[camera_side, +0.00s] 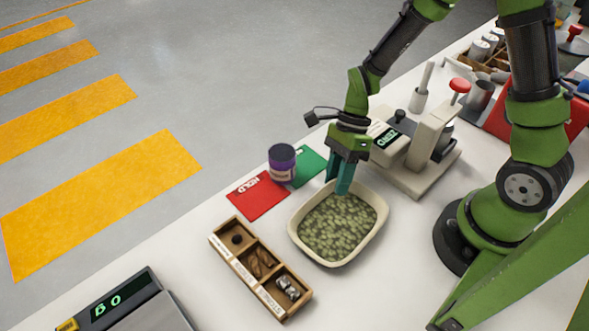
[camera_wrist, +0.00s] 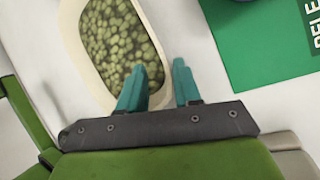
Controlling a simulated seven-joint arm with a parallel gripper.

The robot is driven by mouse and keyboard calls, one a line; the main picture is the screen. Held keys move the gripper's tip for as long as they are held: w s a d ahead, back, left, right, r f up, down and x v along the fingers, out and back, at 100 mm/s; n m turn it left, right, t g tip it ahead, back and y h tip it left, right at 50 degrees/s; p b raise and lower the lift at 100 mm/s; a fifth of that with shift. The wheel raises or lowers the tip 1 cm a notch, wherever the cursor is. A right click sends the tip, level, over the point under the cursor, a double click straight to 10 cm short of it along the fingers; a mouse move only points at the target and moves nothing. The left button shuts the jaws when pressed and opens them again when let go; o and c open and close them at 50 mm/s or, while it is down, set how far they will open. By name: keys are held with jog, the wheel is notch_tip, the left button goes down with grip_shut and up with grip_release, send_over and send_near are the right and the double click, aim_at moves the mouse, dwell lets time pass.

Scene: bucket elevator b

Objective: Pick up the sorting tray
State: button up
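The sorting tray is, as I take it, the cream oval tray (camera_side: 296,240) full of green beans on the white table. It also shows in the wrist view (camera_wrist: 76,45). My gripper (camera_side: 342,190) points down at the tray's far rim. In the wrist view my gripper (camera_wrist: 159,70) has its two teal fingers apart, one over the beans and one outside the rim. The rim runs between them. I cannot tell whether either finger touches it. The tray sits flat, and my fingers hide a short piece of its rim.
A wooden divided box (camera_side: 243,268) lies left of the tray. A cream machine (camera_side: 425,150) stands close to the right. A scale (camera_side: 130,305) sits front left.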

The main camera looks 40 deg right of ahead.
grip_shut()
dwell(1.3)
